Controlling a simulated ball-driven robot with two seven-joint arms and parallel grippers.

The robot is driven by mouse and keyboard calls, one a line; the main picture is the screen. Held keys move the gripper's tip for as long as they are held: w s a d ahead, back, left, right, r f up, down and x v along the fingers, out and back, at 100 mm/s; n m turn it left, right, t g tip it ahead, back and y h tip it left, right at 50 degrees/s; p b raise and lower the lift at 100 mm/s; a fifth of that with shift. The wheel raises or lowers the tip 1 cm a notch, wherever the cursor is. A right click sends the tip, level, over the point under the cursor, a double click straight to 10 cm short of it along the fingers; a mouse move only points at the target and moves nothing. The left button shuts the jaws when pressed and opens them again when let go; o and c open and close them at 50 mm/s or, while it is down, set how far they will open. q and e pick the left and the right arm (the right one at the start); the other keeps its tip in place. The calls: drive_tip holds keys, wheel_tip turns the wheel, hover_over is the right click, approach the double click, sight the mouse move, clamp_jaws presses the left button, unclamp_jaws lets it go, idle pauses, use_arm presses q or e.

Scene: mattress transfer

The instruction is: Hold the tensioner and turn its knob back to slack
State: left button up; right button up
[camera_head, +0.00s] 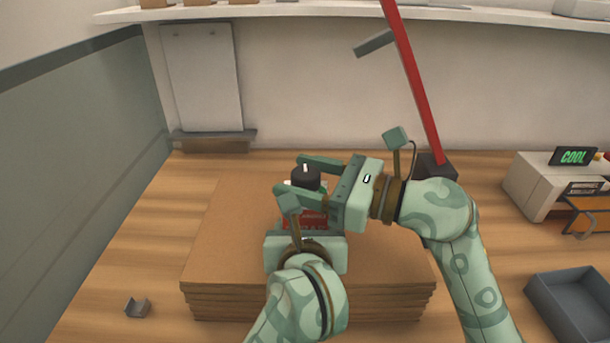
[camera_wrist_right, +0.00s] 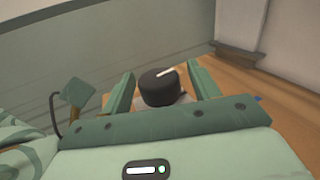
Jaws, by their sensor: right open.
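The tensioner (camera_head: 312,218) has a red body and stands on a stack of brown boards. Its round black knob (camera_head: 306,179) is on top, with a white pointer mark. My right gripper (camera_head: 308,176) is open, with one finger on each side of the knob. In the right wrist view the knob (camera_wrist_right: 160,88) sits between the two fingers, with a gap on both sides. My left gripper (camera_head: 304,212) is low at the red body, coming from the front. Its fingers are partly hidden by its own camera post and my right gripper, so its grip is unclear.
The brown board stack (camera_head: 230,255) lies on the wooden table. A red post (camera_head: 415,85) leans behind my right arm. A grey bin (camera_head: 575,308) and a white device with a "COOL" display (camera_head: 573,156) are at right. A small grey bracket (camera_head: 138,307) lies front left.

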drive_tip(key=c, duration=1)
drive_tip(key=shift+n+g, duration=0.3)
drive_tip(key=shift+g, duration=0.1)
drive_tip(key=n+g+y, duration=0.1)
drive_tip(key=n+g, duration=0.1)
drive_tip(key=g, duration=0.2)
drive_tip(key=shift+w+d+n, duration=0.1)
drive_tip(key=shift+n, duration=0.2)
drive_tip(key=n+g, duration=0.1)
drive_tip(key=g, duration=0.1)
drive_tip(key=n+g, duration=0.2)
drive_tip(key=g, duration=0.1)
drive_tip(key=shift+n+g, duration=0.3)
drive_tip(key=n+g+h, duration=0.1)
drive_tip(key=n+g, duration=0.1)
drive_tip(key=g, duration=0.1)
drive_tip(key=n+g+h, duration=0.1)
drive_tip(key=n+g, duration=0.1)
drive_tip(key=g, duration=0.1)
drive_tip(key=shift+h, duration=0.3)
drive_tip(key=n+g+h, duration=0.2)
drive_tip(key=g, duration=0.1)
drive_tip(key=shift+s+f+n, duration=0.2)
drive_tip(key=shift+n, duration=0.1)
drive_tip(key=shift+n+g+h, duration=0.3)
drive_tip(key=shift+g+h, duration=0.1)
drive_tip(key=shift+r, duration=0.1)
